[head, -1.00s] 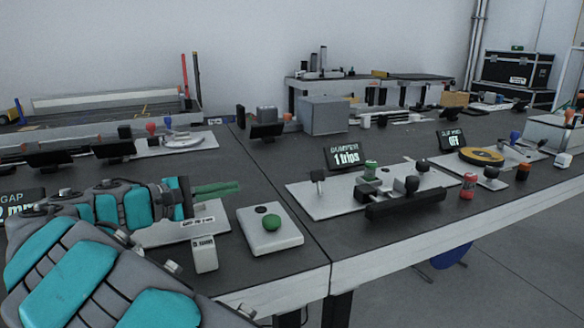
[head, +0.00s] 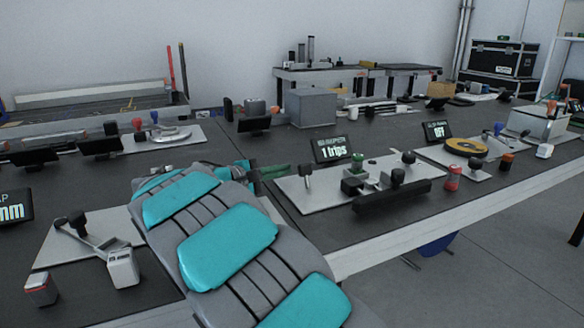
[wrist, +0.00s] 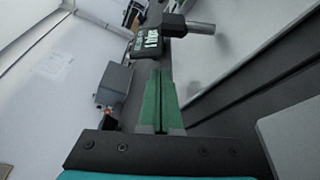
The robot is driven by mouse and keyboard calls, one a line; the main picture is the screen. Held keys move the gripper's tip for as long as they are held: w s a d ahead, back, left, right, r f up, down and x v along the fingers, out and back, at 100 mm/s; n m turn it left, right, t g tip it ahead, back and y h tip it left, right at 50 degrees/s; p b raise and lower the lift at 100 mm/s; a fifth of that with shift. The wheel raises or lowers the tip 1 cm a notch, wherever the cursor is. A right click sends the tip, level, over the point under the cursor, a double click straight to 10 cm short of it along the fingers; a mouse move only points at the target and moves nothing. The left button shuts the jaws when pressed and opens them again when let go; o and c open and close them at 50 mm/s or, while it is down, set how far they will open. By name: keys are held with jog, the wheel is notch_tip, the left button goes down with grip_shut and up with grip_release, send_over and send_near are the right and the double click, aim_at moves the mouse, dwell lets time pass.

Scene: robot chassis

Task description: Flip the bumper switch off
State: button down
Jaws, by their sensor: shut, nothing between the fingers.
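The bumper station is a white plate (head: 325,200) on the dark bench, with a black bumper bar (head: 392,197) along its front. Its display (head: 333,149) reads "1 trips". A lever with a black cap (head: 305,169) stands upright at the plate's left end. In the wrist view a black-capped metal post (wrist: 199,27) shows ahead, beyond the fingertips and to the right. My gripper (head: 287,170) is shut and empty, its green fingers just left of the lever and apparently apart from it. The closed fingers (wrist: 160,72) point toward the display in the wrist view.
A red cylinder (head: 453,178) stands right of the bumper bar. Another station with a yellow ring (head: 466,147) and an "OFF" display (head: 438,131) lies farther right. A grey box (head: 311,107) stands behind. My arm covers the bench at front centre.

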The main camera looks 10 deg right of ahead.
aim_at(305, 170)
jog(key=shift+x, duration=1.05)
jog(key=shift+s+r, duration=0.25)
jog(key=shift+s, duration=0.35)
jog(key=shift+s+r, duration=0.3)
jog(key=shift+s, duration=0.25)
jog(key=shift+s+d+r+p, duration=0.15)
jog(key=shift+s, duration=0.25)
jog(key=shift+s+d+r+p, duration=0.15)
jog(key=shift+s, duration=0.2)
